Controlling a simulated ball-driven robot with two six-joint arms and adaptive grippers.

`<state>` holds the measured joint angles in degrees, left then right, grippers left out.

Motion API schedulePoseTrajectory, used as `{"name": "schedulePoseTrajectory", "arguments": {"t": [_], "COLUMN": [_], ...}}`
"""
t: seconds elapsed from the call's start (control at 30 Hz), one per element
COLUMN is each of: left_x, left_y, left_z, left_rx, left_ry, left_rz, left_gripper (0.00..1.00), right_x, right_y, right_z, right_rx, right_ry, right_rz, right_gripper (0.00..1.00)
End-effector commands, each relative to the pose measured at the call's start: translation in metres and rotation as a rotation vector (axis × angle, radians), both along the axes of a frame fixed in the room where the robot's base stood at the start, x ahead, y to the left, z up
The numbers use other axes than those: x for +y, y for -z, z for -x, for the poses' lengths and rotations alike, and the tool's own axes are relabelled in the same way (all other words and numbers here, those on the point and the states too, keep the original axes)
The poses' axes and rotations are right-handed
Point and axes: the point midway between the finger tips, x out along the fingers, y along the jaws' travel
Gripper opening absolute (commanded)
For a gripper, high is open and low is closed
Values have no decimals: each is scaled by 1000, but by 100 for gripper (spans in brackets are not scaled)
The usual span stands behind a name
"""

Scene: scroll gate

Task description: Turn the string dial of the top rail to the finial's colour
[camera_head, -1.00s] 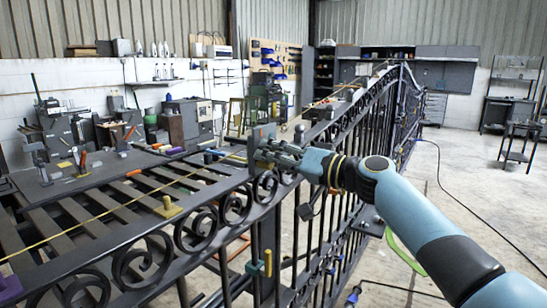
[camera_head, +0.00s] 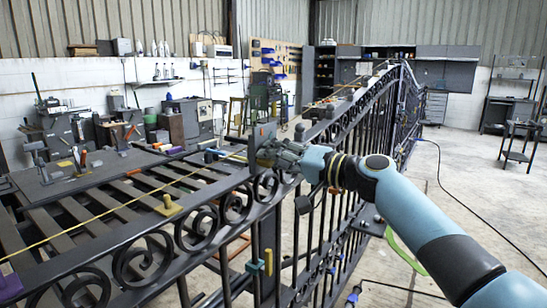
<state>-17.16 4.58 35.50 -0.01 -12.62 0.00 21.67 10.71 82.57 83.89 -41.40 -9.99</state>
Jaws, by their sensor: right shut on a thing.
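The black scroll gate (camera_head: 209,229) runs from the lower left to the back right, with a yellow string (camera_head: 110,210) along its top rail. My right gripper (camera_head: 264,152) is at the top rail, shut on a small part beside an upright grey plate (camera_head: 263,132). This part appears to be the string dial, but the fingers cover it, so its colours and setting cannot be read. A small dark knob (camera_head: 299,132) stands on the rail behind the gripper. It may be the finial; its colour is unclear. My left gripper is not in view.
A yellow clamp-like piece (camera_head: 169,206) and a purple piece (camera_head: 9,286) sit along the rail at the left. Slatted boards (camera_head: 85,213) and a cluttered workbench (camera_head: 75,175) lie behind. The concrete floor (camera_head: 455,190) at the right is mostly open, with a cable across it.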

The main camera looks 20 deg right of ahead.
Motion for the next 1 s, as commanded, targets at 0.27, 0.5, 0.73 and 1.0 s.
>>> {"name": "schedulePoseTrajectory", "arguments": {"t": [0.27, 0.5, 0.73, 1.0], "left_x": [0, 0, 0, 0], "left_y": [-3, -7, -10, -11], "left_z": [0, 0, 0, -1], "left_rx": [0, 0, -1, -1], "left_ry": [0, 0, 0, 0], "left_rz": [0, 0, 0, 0], "left_gripper": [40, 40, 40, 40], "right_x": [0, 0, 0, 0], "right_y": [0, 0, 0, 0], "right_z": [0, 0, 0, 0], "right_rx": [147, 254, 319, 348], "right_ry": [1, 1, 1, 1], "right_rz": [-186, -321, -405, -442], "right_gripper": [0, 0, 0, 0]}}
